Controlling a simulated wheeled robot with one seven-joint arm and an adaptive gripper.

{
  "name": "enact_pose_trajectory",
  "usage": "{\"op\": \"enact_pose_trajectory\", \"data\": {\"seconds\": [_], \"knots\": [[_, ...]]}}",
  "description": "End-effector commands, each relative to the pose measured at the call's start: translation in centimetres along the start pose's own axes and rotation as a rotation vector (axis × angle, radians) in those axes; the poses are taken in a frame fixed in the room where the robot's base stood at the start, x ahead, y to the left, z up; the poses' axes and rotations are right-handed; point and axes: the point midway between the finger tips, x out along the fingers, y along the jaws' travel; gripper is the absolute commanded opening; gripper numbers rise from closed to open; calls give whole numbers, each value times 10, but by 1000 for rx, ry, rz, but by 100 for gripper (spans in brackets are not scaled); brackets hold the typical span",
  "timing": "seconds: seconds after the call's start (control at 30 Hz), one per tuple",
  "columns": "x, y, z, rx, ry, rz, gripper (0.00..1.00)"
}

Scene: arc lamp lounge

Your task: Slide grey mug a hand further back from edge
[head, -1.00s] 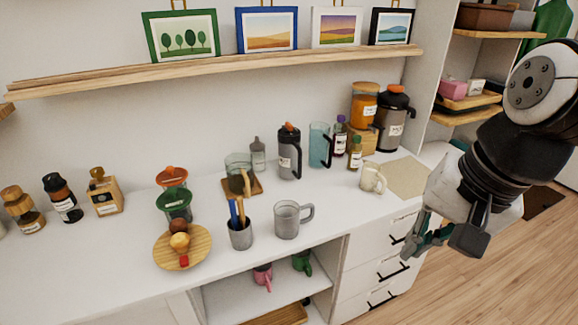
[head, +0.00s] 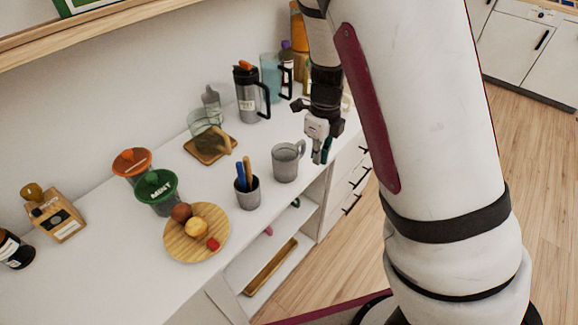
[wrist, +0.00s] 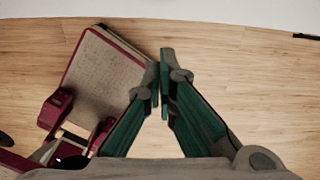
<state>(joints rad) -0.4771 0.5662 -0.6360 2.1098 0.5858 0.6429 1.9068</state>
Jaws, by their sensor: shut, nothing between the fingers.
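The grey mug (head: 285,163) stands upright on the white counter near its front edge, with its handle to the right, in the head view. My gripper (head: 322,158) is just right of the mug's handle, over the counter's front edge. Whether it touches the handle I cannot tell. In the wrist view my gripper's green-lined fingers (wrist: 164,88) are closed together with nothing between them, above the wooden floor. The mug does not show in the wrist view.
A grey cup with pens (head: 247,194) stands left of the mug, and a round wooden board (head: 184,243) with small items lies further left. A wooden coaster with a glass mug (head: 207,132) and a dark press pot (head: 249,95) stand behind. Bare counter lies behind the mug.

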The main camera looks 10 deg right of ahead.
Motion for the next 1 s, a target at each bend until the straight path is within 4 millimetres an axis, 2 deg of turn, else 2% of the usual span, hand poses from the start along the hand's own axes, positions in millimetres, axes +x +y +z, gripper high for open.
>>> {"op": "enact_pose_trajectory", "data": {"seconds": [0.27, 0.7, 0.83, 1.0], "knots": [[23, -4, -1, 45, 12, -9, 0], [107, -4, -2, 42, 13, -8, 0], [105, -4, 19, 34, 9, -11, 0], [105, -6, 34, 37, 10, -10, 0]]}}
